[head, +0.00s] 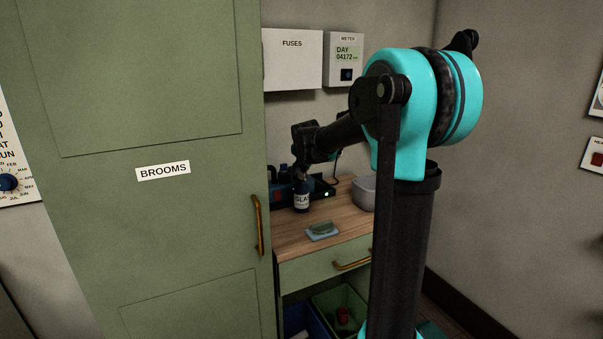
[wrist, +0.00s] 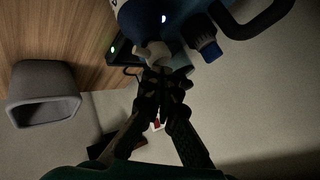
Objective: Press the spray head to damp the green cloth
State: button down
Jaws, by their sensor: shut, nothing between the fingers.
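A dark blue bottle with a white label (head: 302,199) stands upright on the wooden counter. My gripper (head: 304,168) is above it in the head view, dark and hard to make out there. In the wrist view my gripper (wrist: 163,80) is shut and empty, its tips close to a pale grey spray head (wrist: 155,52); I cannot tell whether they touch. The green cloth (head: 323,228) lies on a light blue tray (head: 313,238) in front of the bottle. The cloth does not show clearly in the wrist view.
A grey tub (head: 364,193) stands right of the bottle; it also shows in the wrist view (wrist: 43,94). A dark device with a green light (head: 326,194) sits behind. A tall green cupboard (head: 190,230) closes off the left. Bare counter (head: 345,208) lies right of the cloth.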

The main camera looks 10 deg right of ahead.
aim_at(304, 183)
jog(key=shift+r, duration=2.65)
